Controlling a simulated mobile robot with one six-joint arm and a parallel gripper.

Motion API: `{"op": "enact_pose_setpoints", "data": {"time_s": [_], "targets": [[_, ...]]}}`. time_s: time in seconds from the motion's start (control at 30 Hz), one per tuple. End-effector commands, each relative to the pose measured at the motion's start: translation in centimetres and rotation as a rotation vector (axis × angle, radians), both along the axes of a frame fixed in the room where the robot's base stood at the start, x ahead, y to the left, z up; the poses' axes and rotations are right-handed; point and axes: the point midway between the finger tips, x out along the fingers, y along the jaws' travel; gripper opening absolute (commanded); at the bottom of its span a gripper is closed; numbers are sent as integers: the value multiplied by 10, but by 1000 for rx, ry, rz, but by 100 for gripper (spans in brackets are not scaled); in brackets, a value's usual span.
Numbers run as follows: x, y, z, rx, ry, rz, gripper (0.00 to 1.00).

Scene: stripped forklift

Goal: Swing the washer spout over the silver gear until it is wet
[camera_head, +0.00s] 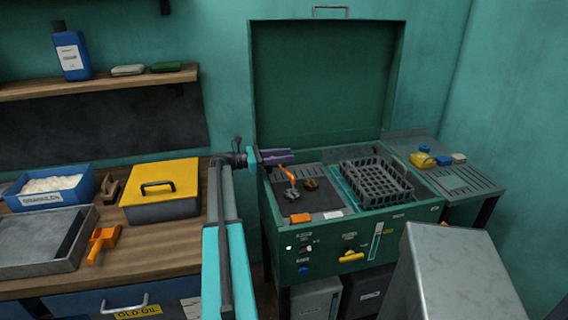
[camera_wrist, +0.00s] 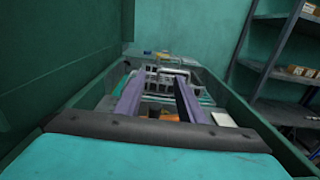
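The washer spout (camera_head: 288,174) is a thin orange arm over the left side of the green parts washer's work surface. A small greyish round piece (camera_head: 292,193) lies just below its tip; it may be the silver gear, but it is too small to be sure. A brownish gear (camera_head: 311,184) lies to its right. My gripper (camera_head: 277,157) has purple fingers and is at the washer's left rear, close above the spout's upper end. In the wrist view my gripper (camera_wrist: 160,90) is open, with an orange part (camera_wrist: 168,117) showing between the fingers; contact cannot be told.
The open green lid (camera_head: 322,90) stands behind the washer. A grey wire basket (camera_head: 376,183) sits on the washer's right side. Knobs and a yellow handle (camera_head: 351,256) are on the front panel. A workbench with a yellow-lidded box (camera_head: 160,185) is at left.

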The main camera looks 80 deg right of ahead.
Motion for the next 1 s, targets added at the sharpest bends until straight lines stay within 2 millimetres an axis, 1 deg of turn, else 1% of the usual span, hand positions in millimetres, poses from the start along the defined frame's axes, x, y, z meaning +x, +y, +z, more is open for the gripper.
{"op": "enact_pose_setpoints", "data": {"time_s": [0.03,0.1,1.0], "targets": [[-1,2,3,-1,0,0,35],[-3,11,3,1,0,0,35],[-20,91,11,1,0,0,35]]}}
